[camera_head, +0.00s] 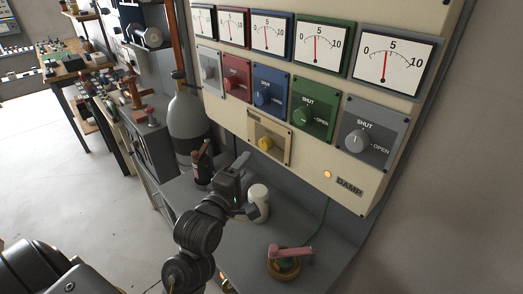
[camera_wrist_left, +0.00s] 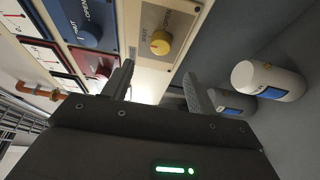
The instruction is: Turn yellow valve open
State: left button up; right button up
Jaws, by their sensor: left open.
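The yellow valve (camera_head: 265,143) is a small round knob on a cream plate low on the control panel. In the left wrist view the yellow knob (camera_wrist_left: 160,42) shows ahead of the fingers, roughly between them. My left gripper (camera_head: 250,184) is below the knob and apart from it, over the grey bench. Its two fingers (camera_wrist_left: 158,82) are spread with nothing between them. My right gripper is not in view.
A white container (camera_head: 259,190) stands close beside my left gripper, with a dark bottle (camera_head: 202,165) on its other side. Grey, red, blue and green knobs sit above, under dial gauges. A pink-handled valve (camera_head: 290,251) lies on the bench at front right.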

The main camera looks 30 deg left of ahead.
aim_at(264, 147)
pick_arm(q)
jog(key=w+b, duration=0.2)
jog(key=w, duration=0.7)
jog(key=shift+w+a, duration=0.15)
jog(key=shift+a, duration=0.05)
jog(key=shift+w+f, duration=0.1)
jog(key=shift+w, duration=0.55)
jog(key=shift+c, duration=0.5)
jog(key=c, duration=0.9)
